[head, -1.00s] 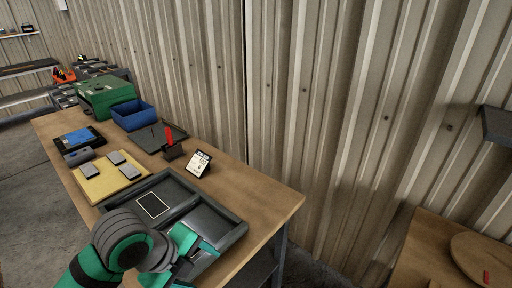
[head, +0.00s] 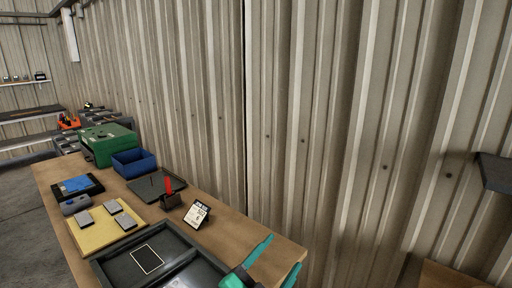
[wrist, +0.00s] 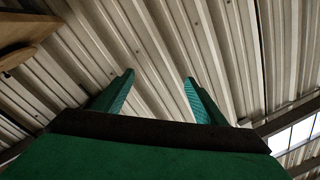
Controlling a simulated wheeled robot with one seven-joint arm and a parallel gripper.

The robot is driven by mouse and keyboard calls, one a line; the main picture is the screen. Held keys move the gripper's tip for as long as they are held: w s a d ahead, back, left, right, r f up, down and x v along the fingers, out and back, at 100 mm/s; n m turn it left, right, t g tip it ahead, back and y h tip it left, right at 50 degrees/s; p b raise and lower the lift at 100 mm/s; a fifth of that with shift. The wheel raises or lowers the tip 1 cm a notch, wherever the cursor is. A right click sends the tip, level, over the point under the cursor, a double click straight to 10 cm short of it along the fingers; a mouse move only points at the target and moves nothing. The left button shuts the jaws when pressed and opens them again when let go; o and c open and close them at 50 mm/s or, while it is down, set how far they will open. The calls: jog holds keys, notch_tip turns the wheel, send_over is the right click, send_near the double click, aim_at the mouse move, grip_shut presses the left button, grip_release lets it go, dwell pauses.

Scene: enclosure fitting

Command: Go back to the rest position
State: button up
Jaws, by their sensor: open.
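My gripper (head: 274,264) shows at the bottom of the head view, in front of the right end of the workbench. Its teal fingers are spread and empty. In the wrist view my gripper (wrist: 158,90) points at the corrugated wall, with nothing between its fingers. Most of my arm is out of the head view.
The wooden workbench (head: 225,225) carries a black two-part tray (head: 105,266), a yellow board (head: 92,240) with grey blocks, a white card (head: 197,214), a red-handled tool (head: 169,186), a blue bin (head: 133,163) and a green case (head: 108,144). The corrugated wall (head: 330,130) stands behind.

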jog(key=s+a+f+n+t+y, duration=0.1)
jog(key=s+f+n+y, duration=0.4)
jog(key=s+f+n, duration=0.45)
jog(key=s+f+n+t+y, duration=0.1)
jog(key=s+f+n+y, duration=0.45)
jog(key=f, duration=0.65)
jog(key=s+a+f+g, duration=0.1)
jog(key=s+a+f, duration=0.1)
jog(key=s, duration=0.9)
jog(key=s+a+f+m+g, duration=0.1)
jog(key=s+f, duration=0.3)
jog(key=s, duration=0.7)
jog(key=shift+s+a+f, duration=0.15)
jog(key=shift+s+a, duration=0.25)
jog(key=shift+a, duration=0.4)
